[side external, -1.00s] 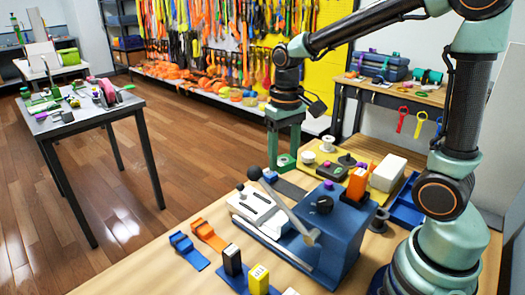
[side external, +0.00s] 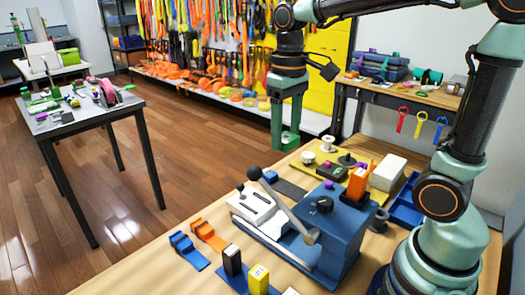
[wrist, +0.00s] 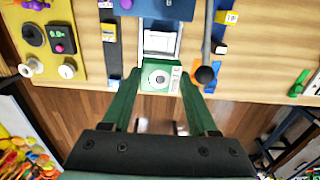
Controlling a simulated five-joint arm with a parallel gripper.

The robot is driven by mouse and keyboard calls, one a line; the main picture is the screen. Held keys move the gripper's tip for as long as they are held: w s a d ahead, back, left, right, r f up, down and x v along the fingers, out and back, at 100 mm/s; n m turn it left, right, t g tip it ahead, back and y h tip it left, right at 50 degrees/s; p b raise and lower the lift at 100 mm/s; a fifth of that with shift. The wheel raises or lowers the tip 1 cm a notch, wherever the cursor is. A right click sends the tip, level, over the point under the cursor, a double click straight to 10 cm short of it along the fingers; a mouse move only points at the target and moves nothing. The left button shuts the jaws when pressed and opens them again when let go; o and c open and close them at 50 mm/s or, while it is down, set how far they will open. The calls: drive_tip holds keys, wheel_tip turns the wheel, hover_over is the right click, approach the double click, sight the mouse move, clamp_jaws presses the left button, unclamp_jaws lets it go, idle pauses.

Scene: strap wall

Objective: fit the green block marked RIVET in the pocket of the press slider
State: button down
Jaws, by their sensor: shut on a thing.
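My gripper (side external: 288,140) is shut on a green block (wrist: 160,78), which has a white round mark and a pale label; I cannot read the word. In the side view the block is hard to tell from my green fingers. It hangs above the far edge of the wooden table, behind the press. The blue press (side external: 338,228) stands on the table with a lever and dark ball knob (side external: 254,173). Its pale slider (side external: 256,207) lies left of the body and also shows in the wrist view (wrist: 160,42), just beyond the block. The block is apart from the slider.
The lever knob (wrist: 205,75) is close to my right finger in the wrist view. Orange (side external: 210,236) and blue (side external: 188,250) pieces, a black block (side external: 232,260) and a yellow block (side external: 259,279) are in front. Spools (side external: 308,158), a white box (side external: 388,172) and a blue tray (side external: 404,212) are behind.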

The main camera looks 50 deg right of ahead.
drive_tip(key=s+a+n, duration=0.3)
drive_tip(key=a+n, duration=0.3)
drive_tip(key=a, duration=0.4)
drive_tip(key=s+a+n, duration=0.4)
drive_tip(key=a+n, duration=0.2)
drive_tip(key=a, duration=0.5)
drive_tip(key=s+a+n, duration=0.3)
drive_tip(key=a+n, duration=0.3)
drive_tip(key=a, duration=0.4)
wheel_tip(320, 180, down, 25)
drive_tip(key=shift+s+f, duration=0.1)
drive_tip(key=shift+f, duration=0.1)
drive_tip(key=shift+c, duration=0.9)
unclamp_jaws()
wheel_tip(320, 180, up, 11)
drive_tip(key=shift+r, duration=0.7)
drive_tip(key=shift+c, duration=0.3)
